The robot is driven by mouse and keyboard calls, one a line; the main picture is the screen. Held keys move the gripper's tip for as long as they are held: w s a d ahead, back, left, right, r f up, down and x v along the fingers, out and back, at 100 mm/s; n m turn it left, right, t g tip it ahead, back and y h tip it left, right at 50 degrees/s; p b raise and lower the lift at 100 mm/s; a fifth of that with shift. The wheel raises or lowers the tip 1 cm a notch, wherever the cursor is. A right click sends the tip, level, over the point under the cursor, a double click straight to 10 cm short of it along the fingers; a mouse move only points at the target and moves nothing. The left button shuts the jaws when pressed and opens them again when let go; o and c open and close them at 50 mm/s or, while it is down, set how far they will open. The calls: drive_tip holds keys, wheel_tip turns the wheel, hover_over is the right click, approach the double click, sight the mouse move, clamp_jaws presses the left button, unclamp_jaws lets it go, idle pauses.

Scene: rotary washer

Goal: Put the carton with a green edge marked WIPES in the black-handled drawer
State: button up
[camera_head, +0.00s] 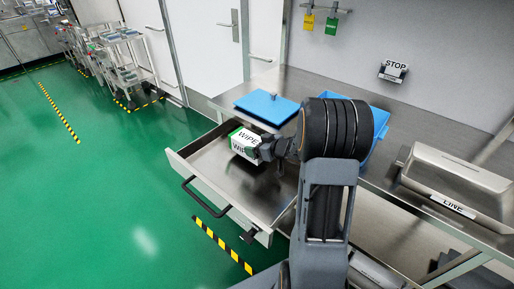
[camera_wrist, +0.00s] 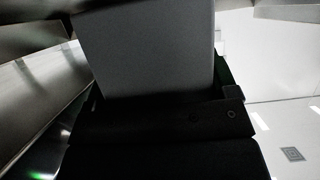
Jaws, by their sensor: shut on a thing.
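The white WIPES carton with a green edge (camera_head: 241,144) is in my gripper (camera_head: 260,150), over the open drawer in the head view. The black-handled drawer (camera_head: 196,172) is pulled out from under the metal counter, and its black handle (camera_head: 205,199) is on the front. The carton appears to be above or inside the drawer opening; its exact height over the drawer floor cannot be told. In the wrist view the carton (camera_wrist: 148,50) shows as a large grey face between the dark fingers, with a sliver of green at its right. My gripper is shut on it.
On the metal counter are a blue lid (camera_head: 266,107), a blue bin (camera_head: 379,126) partly hidden by my arm, and a metal box marked LINE (camera_head: 455,180) at right. Green floor lies open at left.

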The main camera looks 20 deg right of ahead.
drive_tip(key=shift+f, duration=0.1)
drive_tip(key=shift+f, duration=0.55)
drive_tip(key=o, duration=1)
